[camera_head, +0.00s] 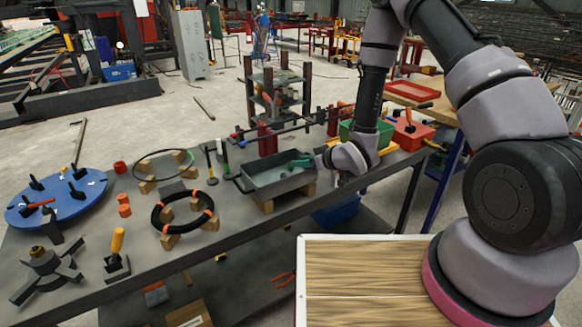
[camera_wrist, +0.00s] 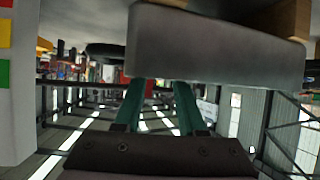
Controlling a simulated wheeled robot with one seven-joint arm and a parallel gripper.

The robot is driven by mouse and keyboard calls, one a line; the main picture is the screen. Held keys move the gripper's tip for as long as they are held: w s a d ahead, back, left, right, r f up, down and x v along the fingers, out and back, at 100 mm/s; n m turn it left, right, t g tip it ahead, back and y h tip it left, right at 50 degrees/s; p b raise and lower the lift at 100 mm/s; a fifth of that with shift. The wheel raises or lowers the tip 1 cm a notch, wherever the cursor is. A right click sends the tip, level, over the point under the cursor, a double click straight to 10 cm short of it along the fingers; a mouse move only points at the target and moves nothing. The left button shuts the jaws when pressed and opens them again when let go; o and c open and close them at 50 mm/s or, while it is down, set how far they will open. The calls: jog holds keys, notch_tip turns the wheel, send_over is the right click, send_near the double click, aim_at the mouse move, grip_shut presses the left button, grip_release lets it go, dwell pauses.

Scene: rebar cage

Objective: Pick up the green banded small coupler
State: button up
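My gripper (camera_head: 294,163) is at the right end of the dark grey tray (camera_head: 262,192), with its teal fingers reaching over the tray. In the wrist view the two teal fingers (camera_wrist: 157,88) stand apart with nothing visible between them. A grey wall, apparently the tray's (camera_wrist: 215,45), lies across the fingertips and hides what is beyond. I cannot clearly make out a green banded small coupler. The inside of the tray near the fingers is too small to tell. A dark upright piece with a green band (camera_head: 224,156) stands on the bench left of the tray.
The tray sits on wooden blocks (camera_head: 268,206) on the grey bench (camera_head: 90,225). A rebar rack (camera_head: 268,140) stands behind the tray; a green bin (camera_head: 352,132) and red bin (camera_head: 412,135) are right.

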aim_at(293, 172)
jog(key=x, duration=0.4)
jog(key=shift+w+a+f, duration=0.15)
jog(key=shift+w+a, duration=0.1)
grip_shut()
